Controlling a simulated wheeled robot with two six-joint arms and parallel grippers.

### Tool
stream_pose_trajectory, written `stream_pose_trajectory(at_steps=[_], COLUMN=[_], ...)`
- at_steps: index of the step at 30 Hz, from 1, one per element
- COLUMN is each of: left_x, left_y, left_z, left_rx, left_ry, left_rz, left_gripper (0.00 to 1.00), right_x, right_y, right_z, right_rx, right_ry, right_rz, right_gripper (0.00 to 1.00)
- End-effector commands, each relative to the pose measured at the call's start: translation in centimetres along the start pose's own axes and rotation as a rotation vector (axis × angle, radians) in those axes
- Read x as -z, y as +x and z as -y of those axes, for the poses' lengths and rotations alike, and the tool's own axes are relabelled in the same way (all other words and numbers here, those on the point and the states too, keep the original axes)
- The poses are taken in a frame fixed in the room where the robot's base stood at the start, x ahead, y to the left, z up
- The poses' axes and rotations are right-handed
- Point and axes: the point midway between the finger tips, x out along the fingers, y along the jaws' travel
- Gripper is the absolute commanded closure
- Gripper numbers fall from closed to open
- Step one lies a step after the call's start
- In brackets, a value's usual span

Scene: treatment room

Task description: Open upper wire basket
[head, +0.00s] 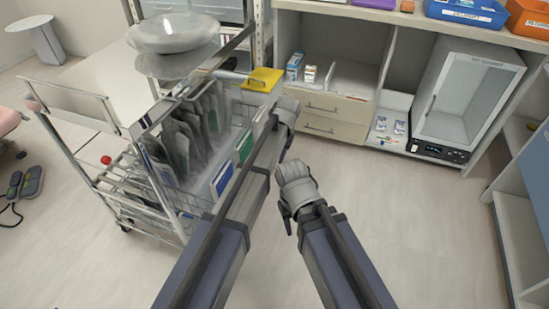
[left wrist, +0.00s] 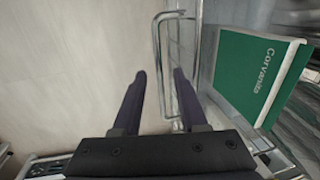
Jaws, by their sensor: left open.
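The upper wire basket (head: 197,186) is on the metal cart at the left of the head view, with grey pouches and blue and green cards in it. In the left wrist view a bent metal wire handle (left wrist: 158,62) stands just ahead of my left gripper (left wrist: 160,74). The left gripper's two dark fingers are apart and empty, the right finger close beside the handle; contact cannot be told. In the head view the left arm covers part of the basket's front, and its fingertips are hidden. My right gripper (head: 287,212) is over the floor, right of the left arm; its jaws are unclear.
A green card (left wrist: 252,75) is right of the handle in the left wrist view. A yellow box (head: 263,79) and clear bowls (head: 172,33) are at the cart's top. A drawer cabinet (head: 335,118) stands behind. Floor (head: 420,230) at right is clear.

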Motion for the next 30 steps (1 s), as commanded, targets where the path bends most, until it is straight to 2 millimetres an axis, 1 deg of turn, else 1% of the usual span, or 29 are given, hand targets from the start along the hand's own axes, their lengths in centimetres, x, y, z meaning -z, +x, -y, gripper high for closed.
stream_pose_trajectory(at_steps=[1,5,12,15,19,27,29,30], left_x=[0.0,0.0,0.0,0.0,0.0,0.0,-0.3,-0.7], left_y=[-0.9,-2.5,-5.8,-6.7,-7.1,-7.0,-7.3,-7.9], left_z=[0.1,0.1,0.1,0.1,0.0,0.0,0.0,0.1], left_rx=[0.0,0.0,0.0,0.0,0.0,0.0,-0.001,-0.002], left_ry=[0.0,0.001,0.001,0.001,0.001,0.0,0.0,0.001], left_rz=[0.0,0.0,0.0,0.001,0.001,0.0,0.001,0.001], left_gripper=[0.58,0.58,0.58,0.58,0.58,0.58,0.58,0.58], right_x=[-0.1,-0.1,-0.3,-0.4,-0.4,-0.4,-0.4,-0.5], right_y=[-0.9,-2.4,-5.7,-6.6,-7.0,-6.8,-7.2,-7.7], right_z=[-0.1,-0.2,-0.4,-0.5,-0.5,-0.5,-0.5,-0.6], right_rx=[0.001,0.003,0.009,0.009,0.01,0.01,0.01,0.011], right_ry=[0.0,0.001,0.003,0.003,0.003,0.003,0.003,0.003], right_rz=[0.0,0.0,0.0,0.001,0.001,0.0,0.0,0.0], right_gripper=[0.5,0.5,0.5,0.5,0.5,0.5,0.5,0.5])
